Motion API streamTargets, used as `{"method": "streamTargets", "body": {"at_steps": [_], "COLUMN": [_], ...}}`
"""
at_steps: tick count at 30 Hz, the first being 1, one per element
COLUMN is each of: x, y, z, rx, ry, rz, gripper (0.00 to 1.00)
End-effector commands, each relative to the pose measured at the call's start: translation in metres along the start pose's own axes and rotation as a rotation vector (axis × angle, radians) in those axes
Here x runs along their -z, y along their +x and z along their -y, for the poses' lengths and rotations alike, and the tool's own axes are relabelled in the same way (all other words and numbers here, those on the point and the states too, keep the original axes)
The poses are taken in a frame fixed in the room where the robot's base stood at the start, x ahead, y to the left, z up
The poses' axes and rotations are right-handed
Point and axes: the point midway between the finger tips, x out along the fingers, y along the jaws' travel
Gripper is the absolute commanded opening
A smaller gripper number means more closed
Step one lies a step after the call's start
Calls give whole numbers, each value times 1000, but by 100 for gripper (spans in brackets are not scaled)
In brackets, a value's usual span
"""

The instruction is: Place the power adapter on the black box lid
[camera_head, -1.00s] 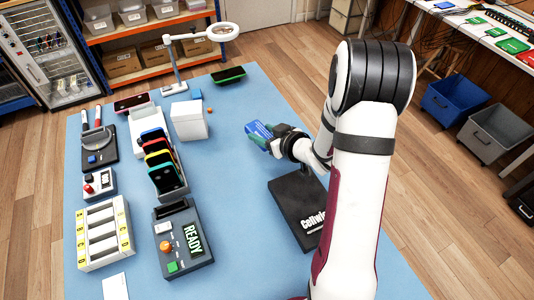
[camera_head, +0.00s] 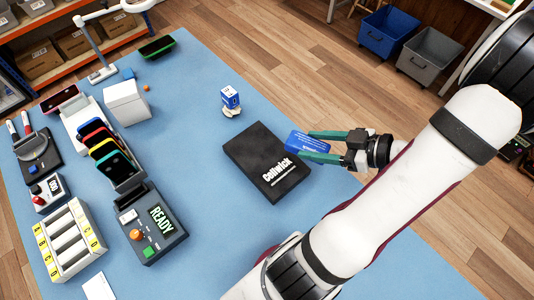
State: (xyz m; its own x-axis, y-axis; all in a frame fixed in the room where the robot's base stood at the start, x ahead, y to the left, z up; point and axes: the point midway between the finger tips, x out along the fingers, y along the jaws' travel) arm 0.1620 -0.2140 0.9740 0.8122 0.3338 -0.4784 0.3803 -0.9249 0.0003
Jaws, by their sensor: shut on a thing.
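My gripper (camera_head: 318,146) comes in from the right with green fingers, shut on a blue block (camera_head: 305,143) with faint white marks. I cannot tell for sure whether this block is the power adapter. The black box lid (camera_head: 250,158), lettered "Cellwick", lies flat on the blue mat. The held block is at the lid's upper right edge in the picture and seems raised above it; the exact height is unclear. A small blue-and-white item (camera_head: 230,96) stands by a small white piece (camera_head: 231,112) just behind the lid.
A white box (camera_head: 126,104), a rack of coloured phones (camera_head: 112,158), a tester reading "READY" (camera_head: 150,222) and a white slotted tray (camera_head: 70,240) stand on the left. The blue mat (camera_head: 200,120) is clear between them and the lid.

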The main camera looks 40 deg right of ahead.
Motion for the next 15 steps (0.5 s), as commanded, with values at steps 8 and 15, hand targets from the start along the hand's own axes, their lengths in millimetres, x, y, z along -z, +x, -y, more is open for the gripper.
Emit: {"method": "streamTargets", "body": {"at_steps": [8, 15], "x": [-4, -23], "y": [97, 130], "z": [7, 7], "rx": [10, 4], "ry": [3, 6], "rz": [1, 2], "gripper": [0, 0]}}
